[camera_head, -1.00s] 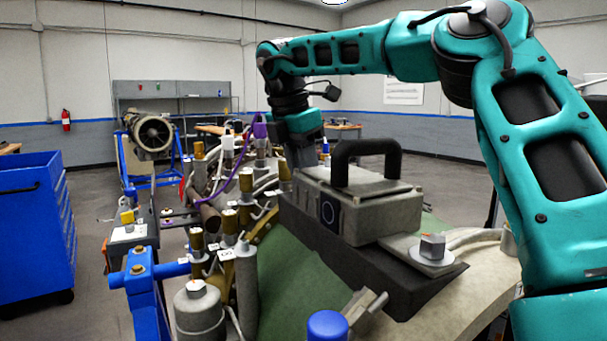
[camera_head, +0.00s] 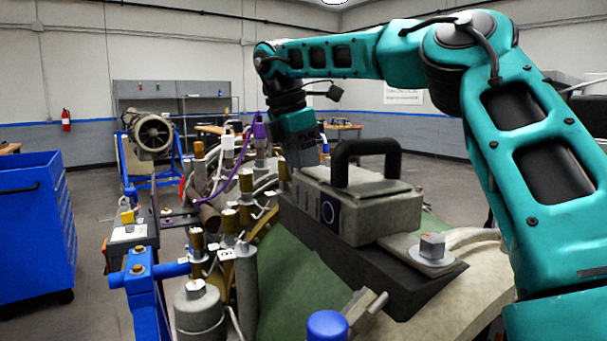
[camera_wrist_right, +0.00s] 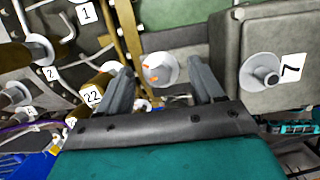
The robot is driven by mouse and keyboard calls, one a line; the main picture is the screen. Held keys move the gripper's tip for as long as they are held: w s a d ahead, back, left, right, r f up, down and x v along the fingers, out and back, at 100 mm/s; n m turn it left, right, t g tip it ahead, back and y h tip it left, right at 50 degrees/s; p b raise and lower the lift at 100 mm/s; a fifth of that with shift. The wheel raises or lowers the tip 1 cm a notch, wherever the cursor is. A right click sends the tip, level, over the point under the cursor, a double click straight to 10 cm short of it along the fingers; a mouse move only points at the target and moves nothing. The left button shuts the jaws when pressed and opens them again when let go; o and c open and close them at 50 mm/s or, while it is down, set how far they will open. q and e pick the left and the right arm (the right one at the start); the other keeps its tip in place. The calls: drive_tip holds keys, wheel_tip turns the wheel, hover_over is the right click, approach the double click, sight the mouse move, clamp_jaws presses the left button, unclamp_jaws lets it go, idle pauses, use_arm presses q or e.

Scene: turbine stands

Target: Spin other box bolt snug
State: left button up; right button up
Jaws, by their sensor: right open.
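The grey box (camera_head: 362,205) with a black handle (camera_head: 366,160) sits on a dark base on the engine. Its near bolt (camera_head: 432,245), a hex head with an orange mark, stands on the near flange. The other box bolt (camera_wrist_right: 155,68), a pale head with orange marks on a round washer, shows in the right wrist view between my right fingertips. My right gripper (camera_wrist_right: 162,80) is open, with one finger on each side of that bolt; I cannot tell if they touch it. In the head view, the box's far side partly hides the fingers and hides this bolt. My left gripper is out of view.
Several brass and grey fittings (camera_head: 228,222), cables and a purple hose crowd the engine left of the box. In the right wrist view, a grey housing with a knob (camera_wrist_right: 262,74) and label 7 is close to the right finger. A blue cabinet (camera_head: 35,225) stands at left.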

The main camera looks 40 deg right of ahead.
drive_tip(key=shift+d+v, duration=0.2)
drive_tip(key=shift+v, duration=0.6)
drive_tip(key=shift+d+v, duration=0.15)
drive_tip(key=shift+v, duration=0.65)
drive_tip(key=shift+d+v, duration=0.2)
drive_tip(key=shift+v, duration=0.65)
drive_tip(key=shift+s+r, duration=0.1)
drive_tip(key=shift+s, duration=0.05)
